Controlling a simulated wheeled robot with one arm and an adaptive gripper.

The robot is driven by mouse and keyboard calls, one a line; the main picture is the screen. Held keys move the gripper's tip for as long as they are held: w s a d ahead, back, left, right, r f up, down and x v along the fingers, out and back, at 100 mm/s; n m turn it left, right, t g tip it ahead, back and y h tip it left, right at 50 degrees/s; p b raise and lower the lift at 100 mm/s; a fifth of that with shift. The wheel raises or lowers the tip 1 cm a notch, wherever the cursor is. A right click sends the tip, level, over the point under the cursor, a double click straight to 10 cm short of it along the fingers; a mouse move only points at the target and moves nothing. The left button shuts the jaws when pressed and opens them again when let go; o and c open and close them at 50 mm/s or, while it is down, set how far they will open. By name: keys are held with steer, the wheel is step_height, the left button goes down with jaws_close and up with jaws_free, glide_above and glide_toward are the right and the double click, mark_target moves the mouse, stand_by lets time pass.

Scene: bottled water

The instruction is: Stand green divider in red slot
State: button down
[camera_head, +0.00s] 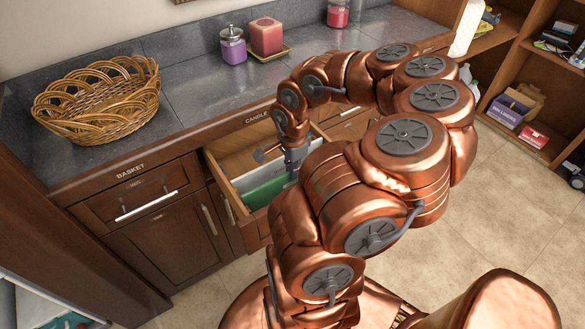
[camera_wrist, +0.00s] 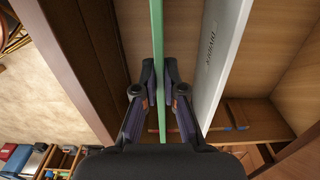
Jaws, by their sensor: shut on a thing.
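The green divider (camera_wrist: 158,35) is a thin upright panel between my two fingers in the wrist view. My gripper (camera_wrist: 159,82) is shut on it. In the head view the green divider (camera_head: 267,190) is in or just over the open drawer (camera_head: 228,200), near its front, with my gripper (camera_head: 293,160) at its right end. A white divider with printed letters (camera_wrist: 226,50) stands beside it, apart from it, towards the drawer's back. Small red, green and blue marks (camera_wrist: 236,115) show near the drawer's side wall. The divider's lower edge and its seating are hidden.
A wicker basket (camera_head: 100,98), a purple candle jar (camera_head: 233,45) and a red candle (camera_head: 266,37) stand on the dark counter (camera_head: 185,85). A closed drawer labelled BASKET (camera_head: 140,190) is at left. Shelves (camera_head: 520,60) stand at right. The tiled floor (camera_head: 490,200) is clear.

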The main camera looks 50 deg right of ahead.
steer(key=shift+f, duration=0.75)
steer(key=c, duration=1.2)
jaws_free()
step_height(320, 180, up, 12)
stand_by(0.4)
